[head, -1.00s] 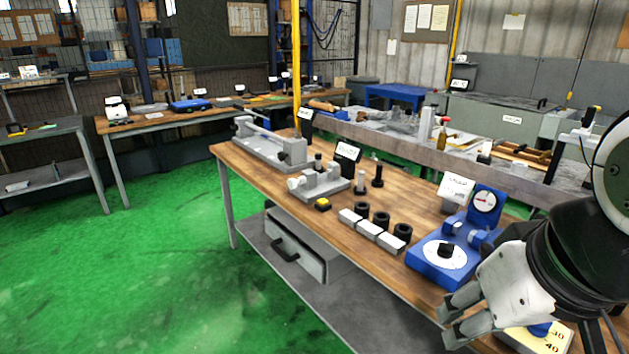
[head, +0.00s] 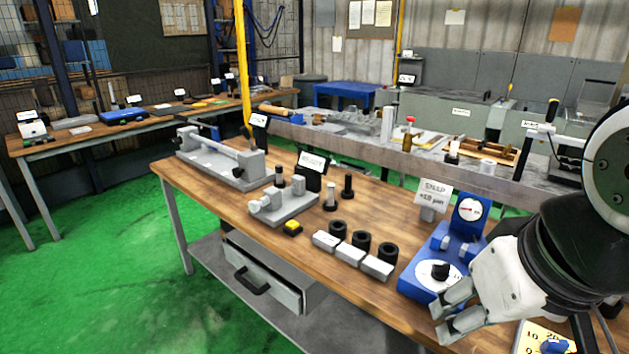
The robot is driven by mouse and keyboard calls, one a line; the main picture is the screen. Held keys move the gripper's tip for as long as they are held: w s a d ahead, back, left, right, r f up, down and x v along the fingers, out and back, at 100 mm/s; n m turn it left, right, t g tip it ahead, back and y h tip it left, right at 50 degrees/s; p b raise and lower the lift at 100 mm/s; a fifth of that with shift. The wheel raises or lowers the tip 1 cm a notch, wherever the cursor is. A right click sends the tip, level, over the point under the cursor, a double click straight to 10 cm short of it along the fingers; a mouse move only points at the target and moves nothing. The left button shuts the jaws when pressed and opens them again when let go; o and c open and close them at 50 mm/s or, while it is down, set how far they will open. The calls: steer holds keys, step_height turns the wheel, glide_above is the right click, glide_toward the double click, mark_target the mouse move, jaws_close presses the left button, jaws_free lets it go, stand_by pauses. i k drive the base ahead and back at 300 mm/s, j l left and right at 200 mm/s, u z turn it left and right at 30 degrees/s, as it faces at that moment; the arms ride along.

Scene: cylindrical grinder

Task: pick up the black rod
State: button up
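A black rod (head: 347,186) stands upright on the wooden bench (head: 392,207), near its middle. My gripper (head: 440,323) is at the lower right, well apart from the black rod. Its fingers are spread with a gap between them, and nothing shows in it.
Black rings (head: 361,240) and pale blocks (head: 350,255) lie in front of the rods. A grey fixture (head: 284,207) and a yellow-topped button (head: 292,228) are to the left.

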mark_target(348, 176)
steer(key=i+j+z, duration=0.15)
steer(key=z, duration=0.55)
steer(key=i+j+z, duration=0.2)
steer(key=j, duration=0.15)
steer(key=j+z, duration=0.15)
steer(key=j, duration=0.2)
steer(key=i+j+z, duration=0.2)
steer(key=j, duration=0.25)
steer(key=j+z, duration=0.2)
steer(key=j, duration=0.15)
steer(key=i+j, duration=0.1)
steer(key=j, duration=0.55)
steer(key=i+j, duration=0.1)
steer(key=j, duration=0.5)
steer(key=i+j, duration=0.1)
steer(key=j, duration=0.55)
steer(key=z, duration=0.05)
